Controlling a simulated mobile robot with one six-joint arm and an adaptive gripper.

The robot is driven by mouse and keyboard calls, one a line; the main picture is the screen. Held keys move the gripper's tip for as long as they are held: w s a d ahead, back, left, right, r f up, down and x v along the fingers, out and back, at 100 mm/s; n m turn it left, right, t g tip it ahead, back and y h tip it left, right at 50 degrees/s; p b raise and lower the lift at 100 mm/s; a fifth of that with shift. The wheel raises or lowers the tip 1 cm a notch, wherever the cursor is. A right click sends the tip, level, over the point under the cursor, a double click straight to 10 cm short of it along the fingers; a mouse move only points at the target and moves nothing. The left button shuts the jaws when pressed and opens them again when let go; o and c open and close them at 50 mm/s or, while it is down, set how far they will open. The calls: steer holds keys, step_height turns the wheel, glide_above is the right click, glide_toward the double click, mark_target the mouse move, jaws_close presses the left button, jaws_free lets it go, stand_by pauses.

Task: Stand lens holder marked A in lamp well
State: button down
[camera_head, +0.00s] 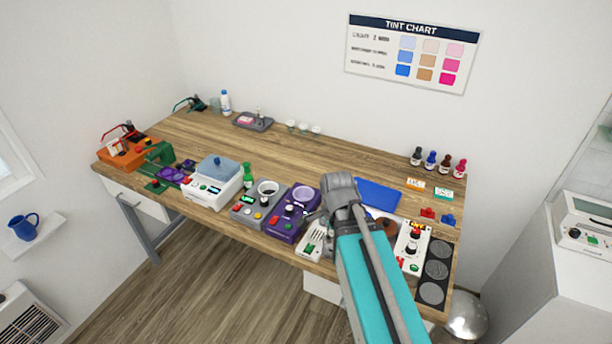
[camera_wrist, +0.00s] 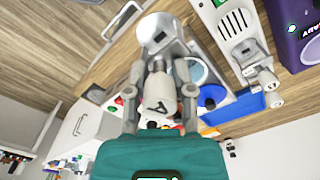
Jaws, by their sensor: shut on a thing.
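A pale grey-white lens holder (camera_wrist: 158,92) with a dark letter A on it sits between my gripper's (camera_wrist: 158,82) two grey fingers in the wrist view. The fingers are shut on it and it is held off the bench. A grey-white fitting with a rounded end (camera_wrist: 156,32) shows just beyond the holder; I cannot tell whether they touch. In the head view my arm covers the gripper and the holder. I cannot tell which part is the lamp well.
A white slotted unit (camera_head: 313,241) stands near the bench's front edge, also in the wrist view (camera_wrist: 238,40). A blue tray (camera_head: 378,194) lies right of my arm, near a white control box (camera_head: 412,245) and a dark panel of discs (camera_head: 437,270). The bench's (camera_head: 205,137) back left is mostly bare.

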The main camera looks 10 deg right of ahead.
mark_target(331, 240)
step_height(331, 240, down, 4)
steer(key=b, duration=0.3)
steer(key=shift+f, duration=0.1)
steer(key=shift+a, duration=0.15)
stand_by(0.3)
